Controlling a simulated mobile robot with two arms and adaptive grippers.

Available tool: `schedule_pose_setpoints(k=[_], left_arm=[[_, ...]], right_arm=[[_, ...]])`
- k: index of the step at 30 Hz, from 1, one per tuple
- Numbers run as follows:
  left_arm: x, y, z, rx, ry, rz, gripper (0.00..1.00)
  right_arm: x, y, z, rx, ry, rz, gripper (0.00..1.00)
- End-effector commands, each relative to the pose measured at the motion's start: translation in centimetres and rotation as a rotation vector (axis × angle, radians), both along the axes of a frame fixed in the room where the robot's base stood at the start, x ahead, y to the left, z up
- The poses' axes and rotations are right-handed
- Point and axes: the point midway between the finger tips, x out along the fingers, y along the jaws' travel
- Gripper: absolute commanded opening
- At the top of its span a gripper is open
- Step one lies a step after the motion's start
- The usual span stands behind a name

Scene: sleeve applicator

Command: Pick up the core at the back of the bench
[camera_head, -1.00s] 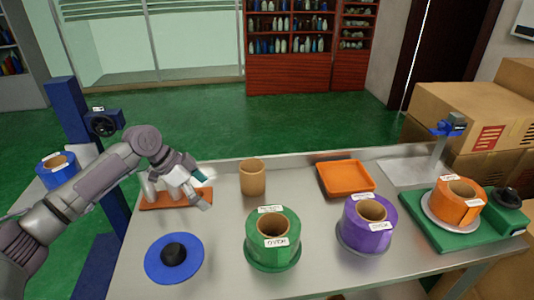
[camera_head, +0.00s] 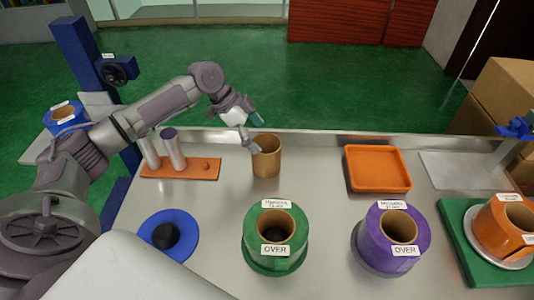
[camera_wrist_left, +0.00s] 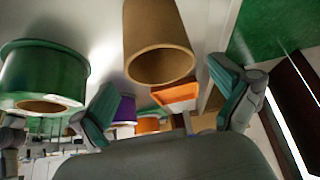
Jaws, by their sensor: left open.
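The core (camera_head: 267,160) is a plain brown cardboard tube standing upright at the back of the steel bench. My left gripper (camera_head: 252,132) is open and empty at the core's upper back-left edge in the head view, one finger overlapping its rim. I cannot tell if it touches. In the left wrist view the core (camera_wrist_left: 158,35) shows its round open end between and beyond the two spread green-padded fingers (camera_wrist_left: 168,100). My right gripper is not in view.
A green roll (camera_head: 275,240) and a purple roll (camera_head: 393,240), both labelled OVER, stand in front. An orange tray (camera_head: 378,168) is to the right. An orange rack with upright posts (camera_head: 180,167) is left, a blue disc (camera_head: 168,236) front left. An orange roll (camera_head: 500,228) sits far right.

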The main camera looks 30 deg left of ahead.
Motion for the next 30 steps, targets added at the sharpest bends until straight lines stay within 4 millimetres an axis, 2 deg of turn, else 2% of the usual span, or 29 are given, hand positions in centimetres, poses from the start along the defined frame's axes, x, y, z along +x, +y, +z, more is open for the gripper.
schedule_pose_setpoints(k=[3, 8, 18, 26, 27, 30], left_arm=[[0.4, -0.7, -1.3, -0.001, 0.001, 0.000, 1.00], [0.5, -1.2, -2.1, 0.000, 0.002, 0.000, 1.00], [1.3, -3.4, -5.9, -0.001, 0.002, 0.001, 1.00], [1.4, -3.5, -6.4, 0.001, 0.000, 0.001, 1.00], [1.4, -3.5, -6.4, 0.001, 0.000, 0.001, 0.98], [1.4, -3.5, -6.3, 0.001, 0.001, 0.001, 0.82]], right_arm=[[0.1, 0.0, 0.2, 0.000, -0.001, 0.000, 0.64], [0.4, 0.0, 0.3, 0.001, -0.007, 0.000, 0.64], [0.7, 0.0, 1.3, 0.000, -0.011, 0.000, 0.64], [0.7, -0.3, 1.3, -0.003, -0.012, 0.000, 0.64], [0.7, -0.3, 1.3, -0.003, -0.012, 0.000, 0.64], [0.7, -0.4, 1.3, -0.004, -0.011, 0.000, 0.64]])
